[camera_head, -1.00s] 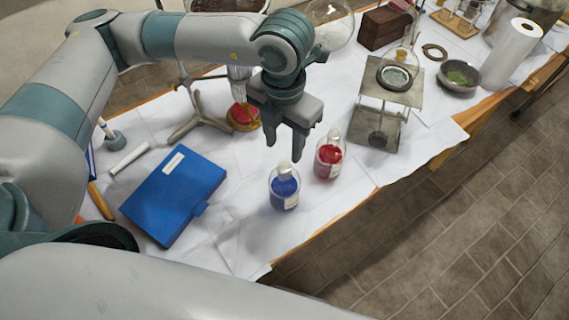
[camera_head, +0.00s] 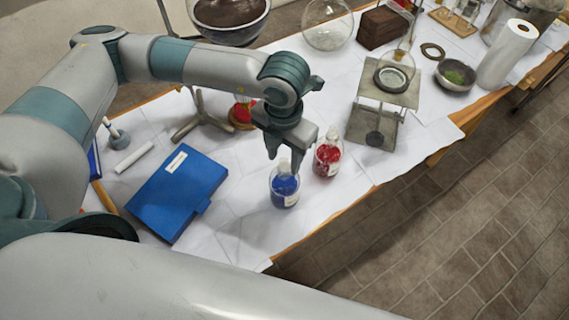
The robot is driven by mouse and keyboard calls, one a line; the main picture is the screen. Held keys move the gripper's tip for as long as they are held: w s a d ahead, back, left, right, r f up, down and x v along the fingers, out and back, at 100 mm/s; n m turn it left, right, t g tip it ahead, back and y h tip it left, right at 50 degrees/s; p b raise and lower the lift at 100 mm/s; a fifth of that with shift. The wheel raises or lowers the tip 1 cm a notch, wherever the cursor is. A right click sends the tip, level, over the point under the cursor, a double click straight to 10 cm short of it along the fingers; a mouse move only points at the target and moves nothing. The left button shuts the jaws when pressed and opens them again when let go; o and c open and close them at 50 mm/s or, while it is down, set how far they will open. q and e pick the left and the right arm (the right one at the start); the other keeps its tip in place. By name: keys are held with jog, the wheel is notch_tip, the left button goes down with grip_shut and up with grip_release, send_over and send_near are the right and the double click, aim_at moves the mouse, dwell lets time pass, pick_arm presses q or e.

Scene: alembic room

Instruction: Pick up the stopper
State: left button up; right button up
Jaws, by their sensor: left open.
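A small glass bottle of blue contents (camera_head: 285,189) stands upright near the front edge of the white-covered table. Its pale stopper (camera_head: 284,168) sits on top of it. My left gripper (camera_head: 284,163) points down just over this bottle, open, with its fingertips close to the stopper. Whether the fingers touch the stopper I cannot tell. A similar bottle of red contents (camera_head: 326,160) stands just right of and behind it, with its own pale stopper (camera_head: 332,136). My right gripper is not in view.
A blue case (camera_head: 178,192) lies left of the bottles. A metal stand (camera_head: 372,128) with a glass vessel is to the right. A tripod foot (camera_head: 200,121) and a red-based item (camera_head: 243,115) stand behind. The paper-covered table (camera_head: 245,225) is clear in front.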

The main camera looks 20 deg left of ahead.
aim_at(285, 161)
pick_arm(q)
grip_shut()
jog(key=shift+r, duration=0.1)
jog(key=shift+r+b, duration=0.55)
notch_tip(285, 161, up, 2)
jog(key=shift+r+b, duration=0.2)
jog(key=shift+b, duration=0.6)
jog(key=w+d+r+b, duration=0.5)
jog(key=w+d+r, duration=0.2)
jog(key=d, duration=0.2)
jog(key=shift+w+r, duration=0.2)
jog(key=shift+w, duration=0.15)
jog(key=shift+a+r, duration=0.1)
